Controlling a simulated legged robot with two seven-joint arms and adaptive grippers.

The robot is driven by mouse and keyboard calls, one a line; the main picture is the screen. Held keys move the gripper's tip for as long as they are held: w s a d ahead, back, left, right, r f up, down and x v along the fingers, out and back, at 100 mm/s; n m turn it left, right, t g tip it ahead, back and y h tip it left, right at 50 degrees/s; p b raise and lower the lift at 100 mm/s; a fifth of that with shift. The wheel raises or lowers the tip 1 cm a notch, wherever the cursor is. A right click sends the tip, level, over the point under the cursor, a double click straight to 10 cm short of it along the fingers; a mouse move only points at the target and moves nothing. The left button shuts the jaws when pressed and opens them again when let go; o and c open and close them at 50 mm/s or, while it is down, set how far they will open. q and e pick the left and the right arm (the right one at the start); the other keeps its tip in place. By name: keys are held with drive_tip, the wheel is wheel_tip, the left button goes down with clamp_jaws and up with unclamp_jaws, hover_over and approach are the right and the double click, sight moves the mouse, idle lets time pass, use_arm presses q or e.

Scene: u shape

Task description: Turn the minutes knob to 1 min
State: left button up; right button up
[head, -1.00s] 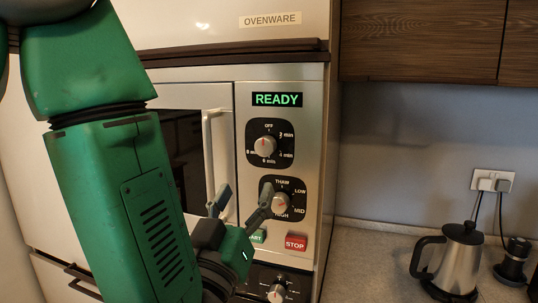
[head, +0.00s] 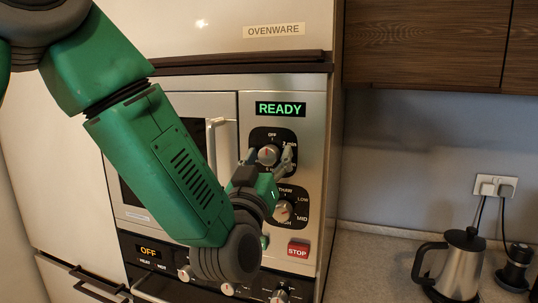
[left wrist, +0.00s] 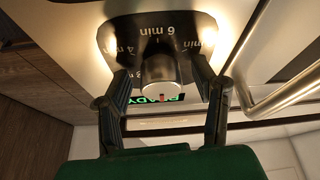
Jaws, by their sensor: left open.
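The minutes knob (head: 268,155) is the upper silver dial on the microwave panel, on a black plate with OFF at the top and minute marks around it. Its red pointer mark is up, at OFF. It also shows in the left wrist view (left wrist: 161,70), upside down, with the red mark toward the display. My left gripper (head: 270,161) is open at this knob, one finger on each side. In the left wrist view (left wrist: 162,84) the knob stands between the fingers; contact cannot be told. My right gripper is not in view.
The lower power knob (head: 284,211) is partly behind my left gripper. The display (head: 281,109) reads READY. A red STOP button (head: 298,250) is below. The vertical door handle (head: 222,150) is close to my left arm. A kettle (head: 460,262) stands on the right counter.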

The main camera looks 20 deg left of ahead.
use_arm(q)
drive_tip(key=c, duration=1.1)
drive_tip(key=shift+m, duration=0.5)
drive_tip(key=m+h+b, duration=0.1)
drive_tip(key=m+h, duration=0.1)
drive_tip(key=m, duration=0.1)
drive_tip(key=shift+m+b, duration=0.3)
drive_tip(key=shift+b, duration=0.05)
drive_tip(key=shift+m+g+h+b, duration=0.4)
drive_tip(key=shift+m+h, duration=0.7)
drive_tip(key=shift+m, duration=1)
